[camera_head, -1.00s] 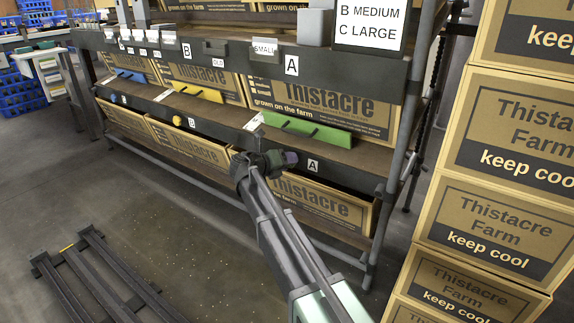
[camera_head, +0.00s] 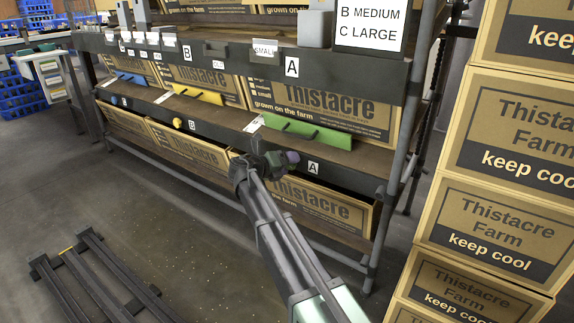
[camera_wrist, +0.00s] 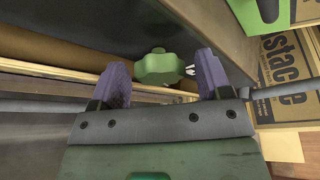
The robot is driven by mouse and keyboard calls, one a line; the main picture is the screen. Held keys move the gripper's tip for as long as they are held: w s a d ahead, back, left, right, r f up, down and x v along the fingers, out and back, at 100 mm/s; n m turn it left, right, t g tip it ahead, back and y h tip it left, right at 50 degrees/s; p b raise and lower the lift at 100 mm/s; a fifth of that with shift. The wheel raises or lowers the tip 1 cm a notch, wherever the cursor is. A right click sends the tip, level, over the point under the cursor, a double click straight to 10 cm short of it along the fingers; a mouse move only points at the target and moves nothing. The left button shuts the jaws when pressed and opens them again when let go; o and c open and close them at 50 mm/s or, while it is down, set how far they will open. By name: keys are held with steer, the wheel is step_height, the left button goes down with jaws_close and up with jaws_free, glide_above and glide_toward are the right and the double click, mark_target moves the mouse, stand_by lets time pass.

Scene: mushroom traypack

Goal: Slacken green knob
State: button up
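The green knob (camera_wrist: 160,67) is a lobed knob on the dark shelf edge, seen in the wrist view between and just beyond my fingertips. My gripper (camera_wrist: 160,80) is open, with one purple finger pad on each side of the knob and a gap to both. In the head view my gripper (camera_head: 278,158) is at the lower shelf rail, left of the "A" label. The knob is hidden there behind the gripper.
A green flap (camera_head: 305,130) with dark handles sits on the shelf above the rail. A yellow knob (camera_head: 178,123) is further left along it. Thistacre boxes (camera_head: 318,200) lie below. Stacked boxes (camera_head: 505,165) stand at right. A low metal frame (camera_head: 95,275) lies on the floor.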

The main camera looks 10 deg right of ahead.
steer(key=p+v, duration=0.2)
steer(key=v, duration=0.9)
